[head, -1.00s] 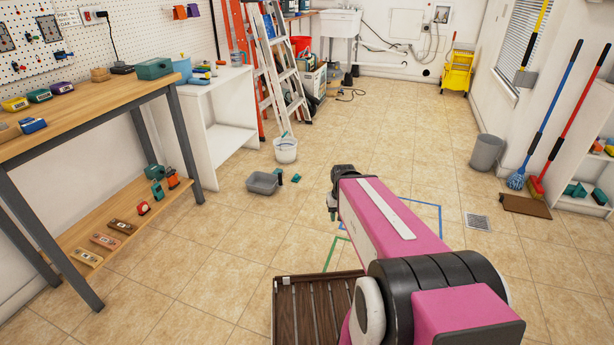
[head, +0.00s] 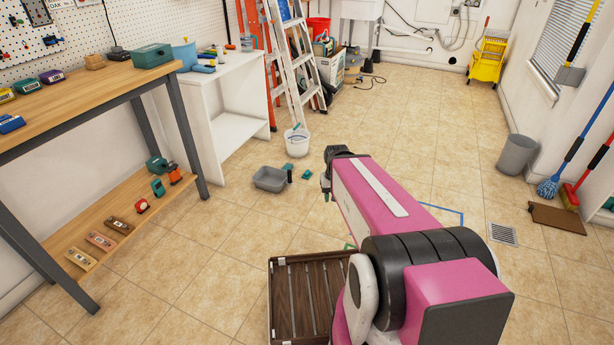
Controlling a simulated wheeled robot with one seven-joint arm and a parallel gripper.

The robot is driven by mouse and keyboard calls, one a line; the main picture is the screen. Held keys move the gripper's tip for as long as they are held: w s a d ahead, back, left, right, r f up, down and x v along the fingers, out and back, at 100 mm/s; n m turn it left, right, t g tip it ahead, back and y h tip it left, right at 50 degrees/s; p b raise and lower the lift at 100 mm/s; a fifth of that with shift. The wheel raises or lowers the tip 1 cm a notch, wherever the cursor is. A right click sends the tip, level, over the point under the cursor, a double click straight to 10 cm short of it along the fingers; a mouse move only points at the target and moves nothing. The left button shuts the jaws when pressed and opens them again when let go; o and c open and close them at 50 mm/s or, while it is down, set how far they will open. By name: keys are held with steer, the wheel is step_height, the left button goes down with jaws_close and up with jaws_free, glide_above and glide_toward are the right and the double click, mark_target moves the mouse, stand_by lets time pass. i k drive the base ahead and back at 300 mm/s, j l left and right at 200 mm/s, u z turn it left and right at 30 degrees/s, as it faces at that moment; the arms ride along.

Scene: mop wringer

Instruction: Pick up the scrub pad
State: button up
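Two small teal pieces lie on the floor beside the grey basin (head: 268,180); the flat teal piece (head: 307,174) on the right looks like the scrub pad. The other teal piece (head: 288,167) is just behind the basin. They are too small to tell apart surely. My gripper (head: 326,190) hangs at the far end of my pink arm, to the right of the basin and a little right of the flat teal piece in the picture. It is small and mostly hidden by its wrist, so its fingers cannot be read.
A white bucket (head: 297,143) stands behind the teal pieces, before the stepladder (head: 290,70). The workbench (head: 100,85) and white shelf unit (head: 230,110) line the left. A grey bin (head: 517,155), floor grate (head: 502,234) and brown mat (head: 558,217) are right. Middle floor is open.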

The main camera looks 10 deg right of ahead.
mark_target(307, 175)
steer(key=i+j+z, duration=0.25)
steer(key=i+j, duration=0.2)
steer(key=j, duration=0.15)
steer(key=i+j+z, duration=0.25)
steer(key=j, duration=0.4)
steer(key=i+j+z, duration=0.15)
steer(key=i+j, duration=0.15)
steer(key=i+j+z, duration=0.1)
steer(key=j, duration=0.35)
steer(key=i+j+z, duration=0.15)
steer(key=j, duration=0.25)
steer(key=i+j+z, duration=0.1)
steer(key=j, duration=0.3)
